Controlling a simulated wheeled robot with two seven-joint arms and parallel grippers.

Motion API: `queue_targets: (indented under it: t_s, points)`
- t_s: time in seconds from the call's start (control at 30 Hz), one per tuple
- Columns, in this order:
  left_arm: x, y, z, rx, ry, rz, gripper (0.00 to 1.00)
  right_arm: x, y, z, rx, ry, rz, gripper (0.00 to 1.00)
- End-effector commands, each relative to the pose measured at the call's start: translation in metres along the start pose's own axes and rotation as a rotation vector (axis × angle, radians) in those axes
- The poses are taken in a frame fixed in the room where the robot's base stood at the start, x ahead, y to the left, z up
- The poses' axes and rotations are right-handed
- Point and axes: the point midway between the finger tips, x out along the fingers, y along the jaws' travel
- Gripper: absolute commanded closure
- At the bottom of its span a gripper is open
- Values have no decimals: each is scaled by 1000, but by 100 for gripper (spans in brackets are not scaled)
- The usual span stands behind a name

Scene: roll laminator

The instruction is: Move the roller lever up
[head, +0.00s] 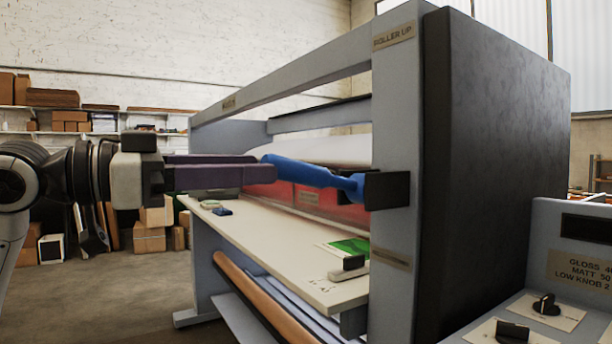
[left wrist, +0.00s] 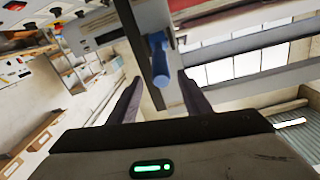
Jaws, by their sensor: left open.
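The roller lever is a blue handle (head: 312,173) on a black pivot block (head: 388,190) on the grey front post of the laminator (head: 397,110). It points left, close to level, with its free end slightly higher. A "ROLLER UP" label (head: 394,36) is on the post above; another label (head: 390,259) is below. My left gripper (head: 258,170) is at the lever's free end, coming from the left. In the left wrist view my left gripper (left wrist: 162,90) is open, with the blue handle (left wrist: 163,66) between its fingers in the picture. Contact cannot be told. My right gripper is not in view.
The cream feed table (head: 270,240) lies below the lever, with a green sheet (head: 350,246) and a small grey and black piece (head: 349,267) on it. A control panel (head: 560,262) with knobs stands at the right. Open floor (head: 120,295) is at the left.

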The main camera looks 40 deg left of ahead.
Motion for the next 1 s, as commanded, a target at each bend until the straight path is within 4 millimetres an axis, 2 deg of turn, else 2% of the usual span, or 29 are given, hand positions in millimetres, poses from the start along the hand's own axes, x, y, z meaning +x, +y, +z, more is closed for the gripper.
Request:
queue_targets:
  t_s: [0.3, 0.5, 0.7, 1.0]
  points:
    - [58, -2, -4, 0, -7, -1, 56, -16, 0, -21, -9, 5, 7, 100]
    - [84, -2, -4, -3, -3, -2, 56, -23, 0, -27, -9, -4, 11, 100]
    - [95, -1, 0, -3, -2, -1, 56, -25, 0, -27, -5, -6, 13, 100]
    - [96, -1, 1, -3, 0, -1, 56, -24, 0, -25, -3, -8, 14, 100]
